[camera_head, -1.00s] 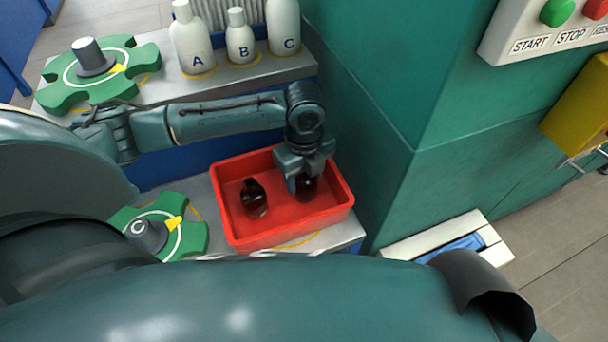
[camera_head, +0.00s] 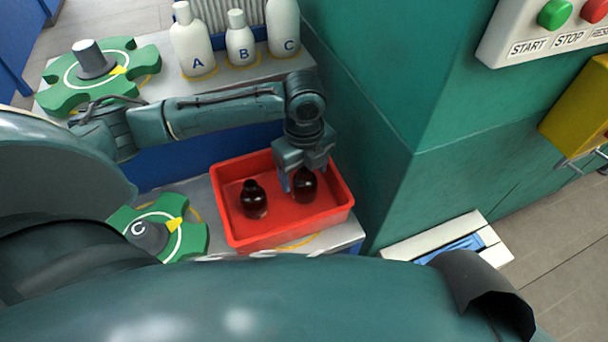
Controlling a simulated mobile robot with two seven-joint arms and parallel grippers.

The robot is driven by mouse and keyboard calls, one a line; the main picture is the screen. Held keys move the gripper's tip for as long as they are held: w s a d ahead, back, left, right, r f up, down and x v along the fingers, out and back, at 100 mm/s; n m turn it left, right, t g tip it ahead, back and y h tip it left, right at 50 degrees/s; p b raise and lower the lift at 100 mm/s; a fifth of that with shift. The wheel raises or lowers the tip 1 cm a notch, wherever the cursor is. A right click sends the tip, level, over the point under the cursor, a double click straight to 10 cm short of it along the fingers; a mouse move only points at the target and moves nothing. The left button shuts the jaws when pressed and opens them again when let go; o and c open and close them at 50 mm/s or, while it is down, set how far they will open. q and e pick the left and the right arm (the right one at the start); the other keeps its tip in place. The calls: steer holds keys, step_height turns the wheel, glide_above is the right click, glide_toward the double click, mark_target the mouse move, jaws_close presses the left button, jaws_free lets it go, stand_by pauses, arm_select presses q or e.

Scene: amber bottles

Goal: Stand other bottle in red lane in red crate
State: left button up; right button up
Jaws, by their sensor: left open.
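The red crate (camera_head: 235,235) sits on the grey bench, below the picture's middle. Two dark amber bottles stand upright in it: one bottle (camera_head: 254,200) on the left and another bottle (camera_head: 304,186) on the right. My left gripper (camera_head: 303,178) points down over the crate's right part, at the right bottle. It is open, with its fingers around or just behind that bottle's top; I cannot tell whether they touch it. The gripper body hides part of the crate's back wall. I cannot make out a separate red lane. My right gripper is not in view.
A green star wheel marked C (camera_head: 195,238) lies left of the crate, and another green wheel (camera_head: 120,62) is at the back left. White bottles A (camera_head: 192,45), B (camera_head: 240,42) and C (camera_head: 283,30) stand behind. A green wall (camera_head: 385,180) rises close on the right.

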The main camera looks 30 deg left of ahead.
arm_select(q)
step_height(320, 180, up, 10)
steer(key=shift+f+p, duration=0.1)
steer(key=shift+p, duration=0.4)
